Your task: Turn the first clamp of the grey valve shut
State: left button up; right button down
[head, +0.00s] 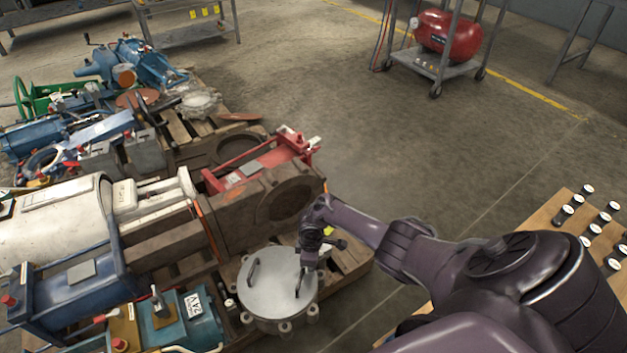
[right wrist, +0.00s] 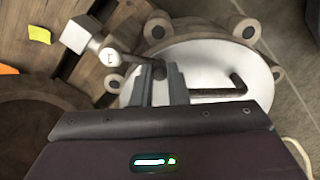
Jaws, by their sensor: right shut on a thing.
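The grey valve (head: 268,297) is a round body with a pale disc and bolt lugs around its rim, low on the pallet. Its disc also shows in the right wrist view (right wrist: 255,75). My right gripper (head: 310,262) is over the far right part of the valve's rim. In the right wrist view its fingers (right wrist: 163,85) are shut on the clamp's dark stem. The clamp (right wrist: 103,50) has a silver round hub and a block-shaped end reaching to the upper left. The fingers partly hide the stem. My left gripper is not in view.
A dark L-shaped handle (right wrist: 238,86) stands on the disc close to the fingers. A brown block-like casting (head: 240,218) and a red frame (head: 265,160) lie behind the valve. A wooden table with several capped items (head: 588,188) is at right.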

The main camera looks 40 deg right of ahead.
jog(key=shift+w+a, duration=0.1)
jog(key=shift+w, duration=0.05)
dwell(0.3)
jog(key=c, duration=1.4)
grip_release()
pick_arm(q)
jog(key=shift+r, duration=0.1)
pick_arm(e)
jog(key=shift+r, duration=0.1)
